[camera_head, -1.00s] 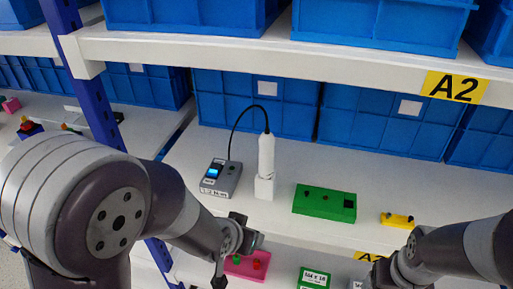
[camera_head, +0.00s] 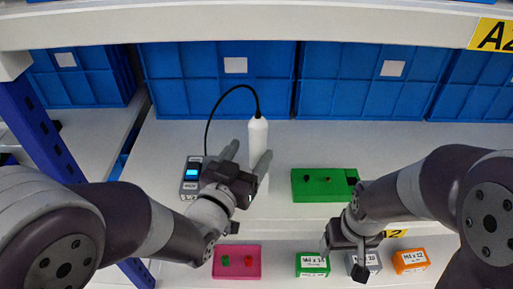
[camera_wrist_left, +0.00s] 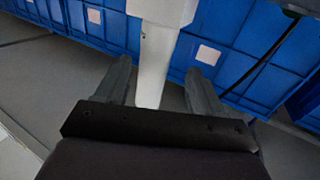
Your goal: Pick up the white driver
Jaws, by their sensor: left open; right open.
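The white driver (camera_head: 257,140) stands upright on the shelf, with a black cable rising from its top. Its lower part is partly hidden behind my left gripper (camera_head: 247,165) in the head view. My left gripper is open, its fingers pointing toward the driver. In the left wrist view the driver (camera_wrist_left: 153,70) shows between and beyond the two open fingers (camera_wrist_left: 158,88), and no contact is visible. My right gripper (camera_head: 345,262) hangs low at the front right, away from the driver, and is open and empty.
A grey control box (camera_head: 191,176) with a lit blue display is left of the driver. A green box (camera_head: 315,186) lies to the right. A pink tray (camera_head: 237,270) and small labelled boxes (camera_head: 312,265) are on the lower level. Blue bins (camera_head: 218,90) line the back.

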